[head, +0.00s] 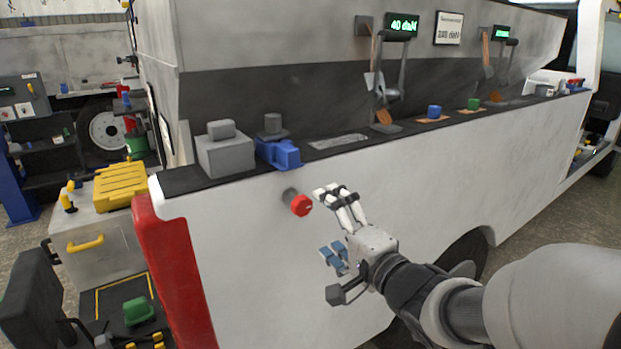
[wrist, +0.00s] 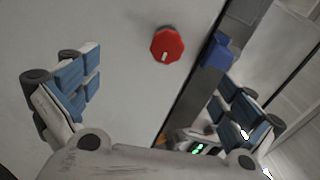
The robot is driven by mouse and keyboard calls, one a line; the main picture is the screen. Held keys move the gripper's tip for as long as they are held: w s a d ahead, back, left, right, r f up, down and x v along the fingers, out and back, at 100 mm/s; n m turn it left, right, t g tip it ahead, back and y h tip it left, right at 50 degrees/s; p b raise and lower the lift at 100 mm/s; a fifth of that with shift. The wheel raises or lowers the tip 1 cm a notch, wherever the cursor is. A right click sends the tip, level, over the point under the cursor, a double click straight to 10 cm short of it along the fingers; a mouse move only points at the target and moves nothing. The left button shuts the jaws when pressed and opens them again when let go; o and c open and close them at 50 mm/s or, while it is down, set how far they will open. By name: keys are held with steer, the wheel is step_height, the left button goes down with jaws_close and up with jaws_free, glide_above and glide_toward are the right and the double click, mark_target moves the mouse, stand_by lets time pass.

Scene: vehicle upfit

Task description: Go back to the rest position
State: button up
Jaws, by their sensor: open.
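My gripper (head: 335,224) is open and empty in the head view, in front of the white side panel of the vehicle. Its blue-padded fingers stand wide apart in the wrist view (wrist: 160,90). A red knob (head: 301,205) on a short grey stem sticks out of the panel just left of my gripper. In the wrist view the red knob (wrist: 167,45), with a white mark, appears beyond the gap between the fingers. The fingers do not appear to touch it.
A blue block-like fixture (head: 280,153) and a grey block (head: 225,153) stand on the dark ledge above the knob. Levers under green displays (head: 402,26) stand further right. A red panel edge (head: 172,270) and a grey cabinet (head: 95,250) with a yellow case (head: 120,184) are at left.

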steer(key=s+d+f+n+g+h+b, duration=0.1)
steer(key=s+d+f+n+h, duration=0.1)
steer(key=s+d+h, duration=0.3)
steer(key=s+d+f+n+g+h+b, duration=0.1)
steer(key=s+d+f+g+h, duration=0.2)
steer(key=d, duration=0.4)
steer(key=s+f+n+g, duration=0.3)
steer(key=s+f, duration=0.1)
steer(key=s, duration=0.6)
steer(key=s+f+n+g+h+b, duration=0.1)
steer(key=s+f+n+g, duration=0.2)
steer(key=s, duration=0.7)
steer(key=shift+s+a+f+n, duration=0.2)
steer(key=shift+s+f+n, duration=0.15)
steer(key=shift+n, duration=0.45)
